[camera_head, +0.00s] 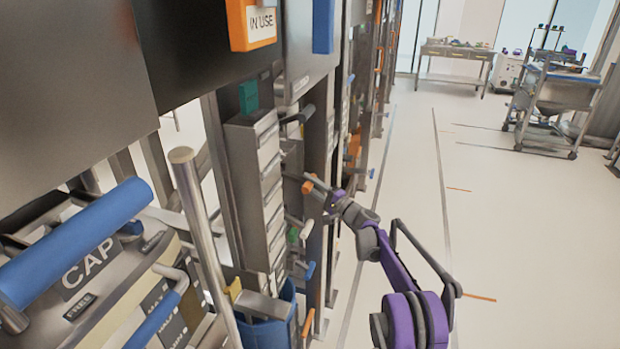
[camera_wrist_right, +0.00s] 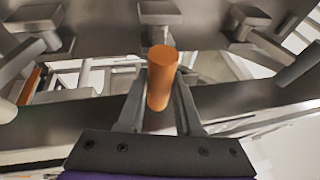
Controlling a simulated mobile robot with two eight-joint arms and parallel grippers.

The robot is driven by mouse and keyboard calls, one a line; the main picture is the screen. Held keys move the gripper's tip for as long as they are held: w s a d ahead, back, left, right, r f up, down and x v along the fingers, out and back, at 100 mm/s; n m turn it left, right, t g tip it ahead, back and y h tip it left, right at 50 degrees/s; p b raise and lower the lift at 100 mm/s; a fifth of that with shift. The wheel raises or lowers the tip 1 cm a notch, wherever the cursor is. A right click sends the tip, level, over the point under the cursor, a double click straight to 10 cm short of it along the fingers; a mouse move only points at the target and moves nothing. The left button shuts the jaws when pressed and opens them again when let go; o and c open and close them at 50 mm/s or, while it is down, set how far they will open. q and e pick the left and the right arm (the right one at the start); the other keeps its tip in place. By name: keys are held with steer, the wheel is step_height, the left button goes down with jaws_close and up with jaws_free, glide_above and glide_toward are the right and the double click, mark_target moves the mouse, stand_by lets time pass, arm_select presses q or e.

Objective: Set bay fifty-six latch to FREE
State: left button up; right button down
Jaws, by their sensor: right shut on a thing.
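An orange cylindrical latch handle (camera_wrist_right: 162,80) stands out from a grey metal bracket in the right wrist view. My right gripper (camera_wrist_right: 160,105) has its two grey fingers on either side of it and is shut on it. In the head view the orange handle (camera_head: 308,187) shows small at the side of the rack, with my right gripper (camera_head: 325,196) at it and my purple arm reaching in from the lower right. No bay number fifty-six and no FREE mark for this latch can be read. My left gripper is out of view.
An orange IN USE sign (camera_head: 260,24) hangs at the top of the rack. A blue CAP handle (camera_head: 85,240) and a metal post (camera_head: 200,235) stand close at left. Other levers flank the orange one. The floor (camera_head: 500,230) at right is clear up to a cart (camera_head: 560,100).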

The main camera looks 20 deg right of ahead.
steer(key=shift+w+a+f, duration=0.1)
steer(key=shift+a+f, duration=0.1)
steer(key=shift+f, duration=0.55)
steer(key=shift+w+a+f, duration=0.1)
steer(key=shift+a+f, duration=0.1)
steer(key=shift+f, duration=0.5)
steer(key=shift+a+f, duration=0.1)
steer(key=c, duration=0.9)
jaws_free()
steer(key=o, duration=0.3)
steer(key=shift+w, duration=0.15)
steer(key=b+v, duration=0.2)
steer(key=v, duration=0.9)
steer(key=shift+a, duration=0.1)
